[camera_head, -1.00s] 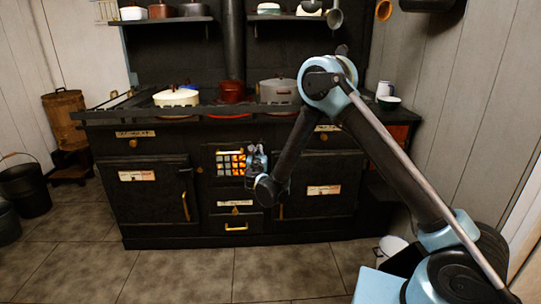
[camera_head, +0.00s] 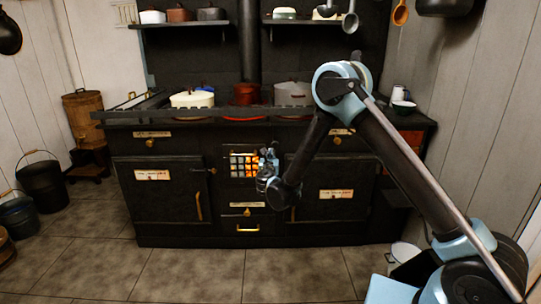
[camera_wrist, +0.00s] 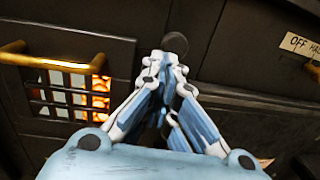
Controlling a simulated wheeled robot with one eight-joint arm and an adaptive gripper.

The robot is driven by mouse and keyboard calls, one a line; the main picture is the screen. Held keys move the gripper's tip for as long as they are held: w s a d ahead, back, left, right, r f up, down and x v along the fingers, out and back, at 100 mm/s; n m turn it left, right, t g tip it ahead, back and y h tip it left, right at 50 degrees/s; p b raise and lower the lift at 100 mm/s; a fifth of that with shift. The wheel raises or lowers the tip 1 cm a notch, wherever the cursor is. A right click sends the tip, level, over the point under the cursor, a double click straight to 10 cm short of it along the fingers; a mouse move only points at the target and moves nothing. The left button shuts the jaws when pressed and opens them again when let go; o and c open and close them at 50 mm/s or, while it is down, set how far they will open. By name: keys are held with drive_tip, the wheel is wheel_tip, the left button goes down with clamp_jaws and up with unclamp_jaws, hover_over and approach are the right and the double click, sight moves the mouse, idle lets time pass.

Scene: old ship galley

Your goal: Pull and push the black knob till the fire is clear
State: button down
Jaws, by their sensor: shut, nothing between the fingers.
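The black knob (camera_wrist: 175,42) looks like a round dark disc just beyond my fingertips in the wrist view. I cannot tell whether they touch it. My gripper (camera_wrist: 165,62) is shut with nothing between its fingers. In the head view my gripper (camera_head: 268,158) is in front of the stove, at the right edge of the fire grate, and hides the knob there. The fire grate (camera_head: 238,168) glows orange behind its bars, brighter on the right. In the wrist view the grate (camera_wrist: 68,98) is left of my fingers, with orange showing at its right side.
The black stove (camera_head: 160,225) fills the middle, with pots on top. A brass handle (camera_wrist: 55,60) crosses above the grate in the wrist view. Buckets (camera_head: 42,185) stand at the left, and a white pail (camera_head: 404,252) at the lower right. The tiled floor in front is clear.

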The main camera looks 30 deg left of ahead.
sight(275, 146)
drive_tip(key=v, duration=0.9)
drive_tip(key=c, duration=2.3)
unclamp_jaws()
drive_tip(key=shift+s+d, duration=0.1)
drive_tip(key=shift+s, duration=0.15)
drive_tip(key=o, duration=0.5)
drive_tip(key=shift+d, duration=0.2)
drive_tip(key=shift+c, duration=0.2)
drive_tip(key=o, duration=0.6)
drive_tip(key=shift+g+y, duration=0.6)
drive_tip(key=shift+y, duration=0.3)
drive_tip(key=d, duration=0.1)
drive_tip(key=w+d+r, duration=0.1)
drive_tip(key=d+r, duration=0.1)
drive_tip(key=shift+w+d, duration=0.15)
drive_tip(key=shift+w, duration=0.15)
drive_tip(key=x, duration=1.7)
drive_tip(key=shift+s+a, duration=0.1)
drive_tip(key=shift+a, duration=0.1)
clamp_jaws()
